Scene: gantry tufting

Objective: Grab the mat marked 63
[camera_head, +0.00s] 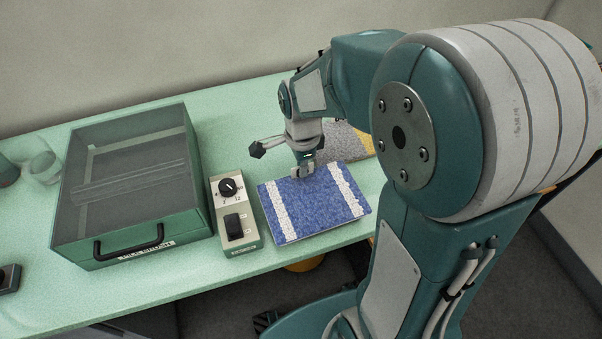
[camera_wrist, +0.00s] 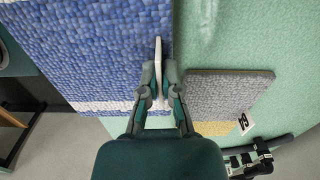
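A blue mat (camera_head: 315,208) with two white bands lies on the green table; it fills the upper left of the wrist view (camera_wrist: 95,45). A grey mat (camera_wrist: 222,95) with a yellow band lies to its right in the wrist view and partly behind my arm in the head view (camera_head: 343,143). The grey mat carries a small white tag (camera_wrist: 244,122) whose mark I cannot read surely. My gripper (camera_wrist: 161,80) is at the blue mat's edge. Its fingers are drawn in close around a thin pale upright plate (camera_wrist: 159,52), seen nearly edge-on, and look shut on it.
A green box with a clear lid (camera_head: 130,180) and dark handle stands left on the table. A control box (camera_head: 235,212) with a knob and switch sits between it and the blue mat. A glass (camera_head: 42,165) stands at the far left.

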